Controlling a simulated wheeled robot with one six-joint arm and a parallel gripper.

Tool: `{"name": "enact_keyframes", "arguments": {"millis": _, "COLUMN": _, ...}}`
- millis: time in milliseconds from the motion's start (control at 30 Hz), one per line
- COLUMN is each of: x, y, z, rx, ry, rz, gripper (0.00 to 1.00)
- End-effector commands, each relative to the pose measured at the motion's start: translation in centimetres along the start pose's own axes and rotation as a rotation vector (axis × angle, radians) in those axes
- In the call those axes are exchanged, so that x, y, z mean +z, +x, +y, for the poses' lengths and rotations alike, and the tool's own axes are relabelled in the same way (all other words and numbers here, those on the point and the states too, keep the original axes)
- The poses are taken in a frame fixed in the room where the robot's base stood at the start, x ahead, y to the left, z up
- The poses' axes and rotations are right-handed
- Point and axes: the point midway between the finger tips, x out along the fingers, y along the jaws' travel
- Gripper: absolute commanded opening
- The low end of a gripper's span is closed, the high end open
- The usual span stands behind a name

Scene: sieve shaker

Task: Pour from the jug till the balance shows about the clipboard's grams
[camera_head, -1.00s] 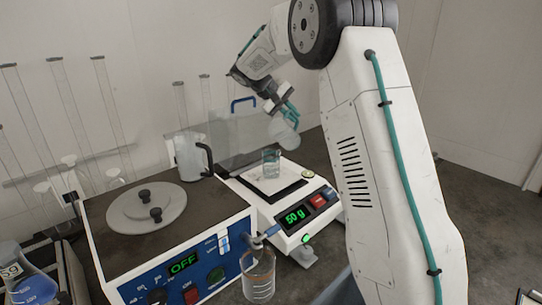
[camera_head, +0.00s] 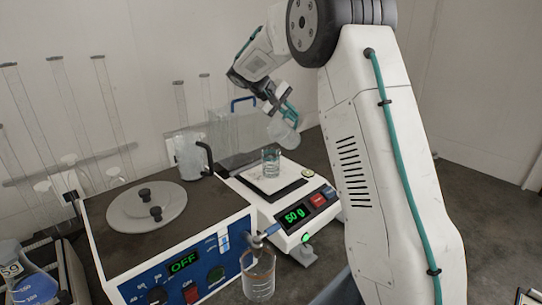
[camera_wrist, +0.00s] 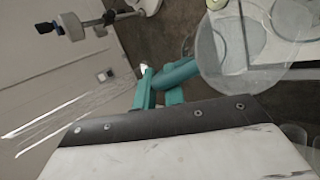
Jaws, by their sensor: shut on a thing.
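My gripper (camera_head: 287,112) has teal fingers and is shut on a clear jug (camera_head: 284,134). The jug is tilted and held above the balance, just above and right of a clear beaker (camera_head: 270,163). The beaker stands upright on the pan of the white balance (camera_head: 301,231). The balance's green display reads 50 g. In the wrist view, the gripper (camera_wrist: 168,82) is against the side of the transparent jug (camera_wrist: 212,52). I cannot make out a stream from the jug. I cannot identify the clipboard in these frames.
The blue-fronted shaker box (camera_head: 187,270), its display showing OFF, stands left of the balance. Tall clear tubes (camera_head: 70,105) stand along the wall.

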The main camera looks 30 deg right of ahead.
Motion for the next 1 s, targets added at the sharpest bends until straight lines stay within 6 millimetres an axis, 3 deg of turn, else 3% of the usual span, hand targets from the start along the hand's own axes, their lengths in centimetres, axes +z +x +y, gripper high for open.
{"name": "enact_keyframes", "arguments": {"millis": 1000, "x": 0.14, "y": -0.05, "z": 0.0, "rx": 0.045, "ry": 0.023, "rz": 0.012, "gripper": 0.0}}
